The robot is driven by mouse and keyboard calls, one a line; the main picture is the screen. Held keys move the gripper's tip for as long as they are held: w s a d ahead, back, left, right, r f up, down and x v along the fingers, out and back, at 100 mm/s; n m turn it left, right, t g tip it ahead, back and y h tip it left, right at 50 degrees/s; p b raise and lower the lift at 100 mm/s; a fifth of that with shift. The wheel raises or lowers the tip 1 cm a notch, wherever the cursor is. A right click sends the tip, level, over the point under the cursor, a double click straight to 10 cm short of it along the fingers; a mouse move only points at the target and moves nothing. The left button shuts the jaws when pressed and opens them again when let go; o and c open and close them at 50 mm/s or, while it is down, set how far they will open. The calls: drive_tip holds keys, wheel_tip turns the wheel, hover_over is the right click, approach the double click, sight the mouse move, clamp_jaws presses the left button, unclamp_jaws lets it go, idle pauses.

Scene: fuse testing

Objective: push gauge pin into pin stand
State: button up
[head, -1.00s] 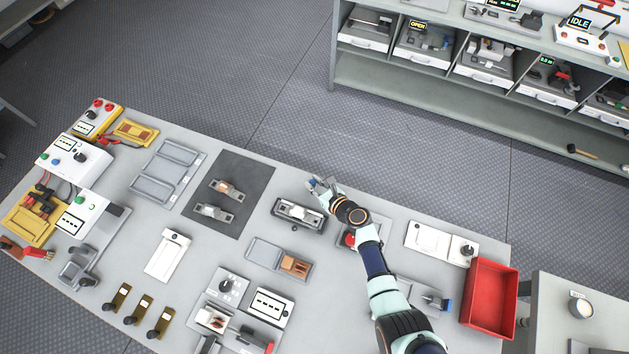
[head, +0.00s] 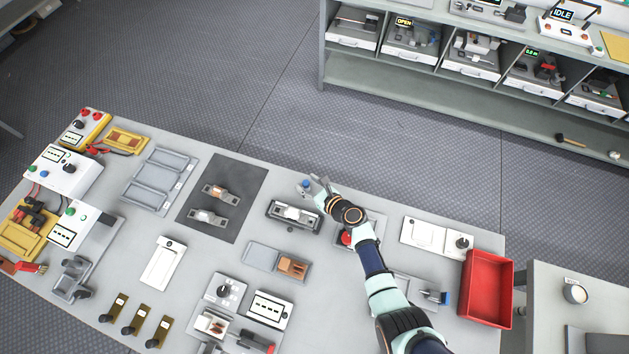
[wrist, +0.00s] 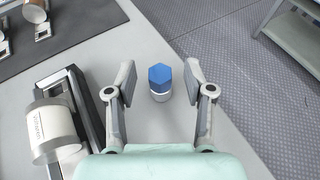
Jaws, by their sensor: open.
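A blue hexagonal cap (wrist: 160,74) sits on a short pale round base (wrist: 160,95). I take it for the gauge pin in its stand, but cannot tell how deep the pin sits. In the head view the blue piece (head: 305,184) is small, near the table's far edge. My gripper (wrist: 160,72) is open, with one finger on each side of the blue cap and a clear gap to both. Nothing is held. In the head view my gripper (head: 313,187) is just right of the blue piece.
A dark fixture holding a white cylinder (wrist: 52,130) stands close left of my gripper; it also shows in the head view (head: 293,215). A dark mat (head: 222,195) with two small fixtures lies farther left. A red tray (head: 487,288) stands at the right end.

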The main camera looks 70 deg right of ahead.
drive_tip(key=v, duration=1.1)
drive_tip(key=shift+s+a+r, duration=0.1)
drive_tip(key=shift+s+a, duration=0.05)
drive_tip(key=shift+s, duration=0.15)
